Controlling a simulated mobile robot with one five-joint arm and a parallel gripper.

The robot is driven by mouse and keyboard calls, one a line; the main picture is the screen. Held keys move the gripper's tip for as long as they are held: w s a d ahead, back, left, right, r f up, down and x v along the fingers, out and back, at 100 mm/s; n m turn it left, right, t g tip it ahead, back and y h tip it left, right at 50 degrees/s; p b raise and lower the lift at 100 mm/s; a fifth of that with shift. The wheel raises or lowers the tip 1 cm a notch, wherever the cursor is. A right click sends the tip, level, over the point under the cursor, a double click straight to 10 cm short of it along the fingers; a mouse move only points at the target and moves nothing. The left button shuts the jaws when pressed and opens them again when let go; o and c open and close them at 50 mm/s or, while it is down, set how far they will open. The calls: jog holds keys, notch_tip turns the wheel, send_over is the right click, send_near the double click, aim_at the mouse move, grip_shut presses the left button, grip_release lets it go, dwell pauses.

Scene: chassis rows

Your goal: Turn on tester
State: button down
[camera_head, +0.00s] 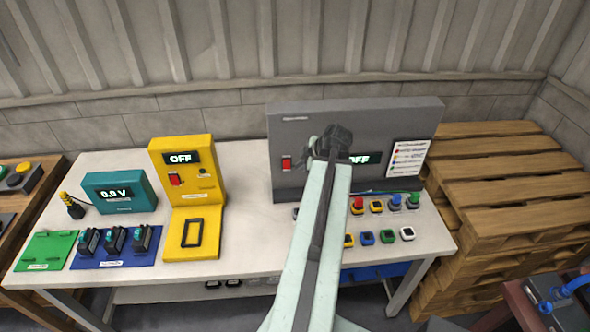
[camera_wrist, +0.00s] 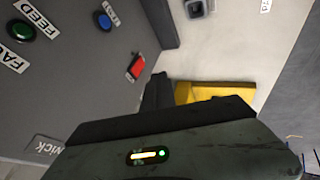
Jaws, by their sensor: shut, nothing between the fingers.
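A large grey unit (camera_head: 300,135) stands at the back of the white bench, with a red switch (camera_head: 286,163) on its left side and a display reading OFF (camera_head: 360,158). A yellow unit (camera_head: 183,150) to its left also has a red switch (camera_head: 174,179) and a display reading OFF. I cannot read which one is labelled tester. My gripper (camera_head: 333,140) is in front of the grey unit, right of its switch and partly covering its display. In the wrist view my gripper (camera_wrist: 157,88) is shut and empty, close to a red switch (camera_wrist: 136,67) on a grey panel, with no clear contact.
A teal meter (camera_head: 120,192) reading 0.9 V, a green mat (camera_head: 45,250) and a blue holder (camera_head: 115,249) with dark modules occupy the bench's left. Several coloured blocks (camera_head: 387,236) sit at the right front. Wooden pallets (camera_head: 510,160) are stacked to the right.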

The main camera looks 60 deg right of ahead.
aim_at(287, 164)
jog(key=w+d+f+b, duration=0.4)
jog(key=w+f+b, duration=0.2)
jog(key=w+f, duration=0.1)
jog(key=shift+d+f+b, duration=0.3)
jog(key=shift+f+b, duration=0.05)
jog(key=shift+f, duration=0.05)
jog(key=shift+w, duration=0.1)
